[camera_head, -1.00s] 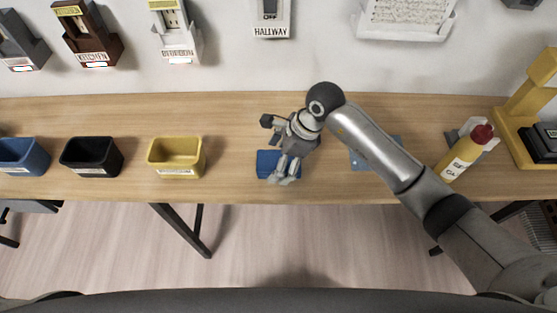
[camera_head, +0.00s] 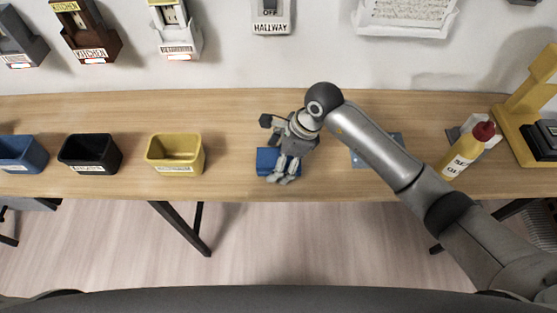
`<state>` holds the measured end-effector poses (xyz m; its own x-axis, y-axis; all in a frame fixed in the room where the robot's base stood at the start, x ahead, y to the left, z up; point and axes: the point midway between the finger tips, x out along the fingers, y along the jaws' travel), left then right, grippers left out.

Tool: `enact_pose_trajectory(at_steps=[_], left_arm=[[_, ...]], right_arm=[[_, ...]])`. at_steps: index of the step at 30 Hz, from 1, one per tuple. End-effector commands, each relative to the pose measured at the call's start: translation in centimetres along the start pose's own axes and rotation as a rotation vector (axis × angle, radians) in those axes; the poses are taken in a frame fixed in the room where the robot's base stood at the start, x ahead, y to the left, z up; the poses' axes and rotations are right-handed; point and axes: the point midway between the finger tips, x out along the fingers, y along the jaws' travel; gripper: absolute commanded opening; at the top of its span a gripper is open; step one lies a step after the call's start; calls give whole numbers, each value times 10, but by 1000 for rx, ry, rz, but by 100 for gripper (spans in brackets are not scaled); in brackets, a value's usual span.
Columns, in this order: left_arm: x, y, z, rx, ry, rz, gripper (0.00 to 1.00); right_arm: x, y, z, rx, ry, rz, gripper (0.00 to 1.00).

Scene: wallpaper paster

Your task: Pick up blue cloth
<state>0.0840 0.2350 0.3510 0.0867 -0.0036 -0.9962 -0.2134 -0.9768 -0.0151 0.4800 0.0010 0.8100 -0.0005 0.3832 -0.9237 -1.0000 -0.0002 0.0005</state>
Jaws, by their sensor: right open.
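The blue cloth (camera_head: 265,161) lies flat on the wooden table near its front edge, to the right of the yellow bin. My right gripper (camera_head: 280,176) is over the cloth, pointing down, with its fingers open. The fingers cover the middle of the cloth, and I cannot tell whether they touch it. My left gripper is not in view.
A blue bin (camera_head: 22,155), a black bin (camera_head: 90,155) and a yellow bin (camera_head: 175,155) stand on the table at left. A grey-blue flat piece (camera_head: 360,160) lies partly behind my right arm. A yellow bottle (camera_head: 462,155) and a yellow stand (camera_head: 520,115) are at right.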

Motion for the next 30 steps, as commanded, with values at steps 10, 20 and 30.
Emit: enact_pose_trajectory(at_steps=[10,20,30], left_arm=[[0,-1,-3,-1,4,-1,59],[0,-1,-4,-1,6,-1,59],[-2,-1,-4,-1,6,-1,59]], right_arm=[[0,0,0,0,0,-1,77],[0,0,-1,1,2,0,37],[0,1,0,1,3,2,37]])
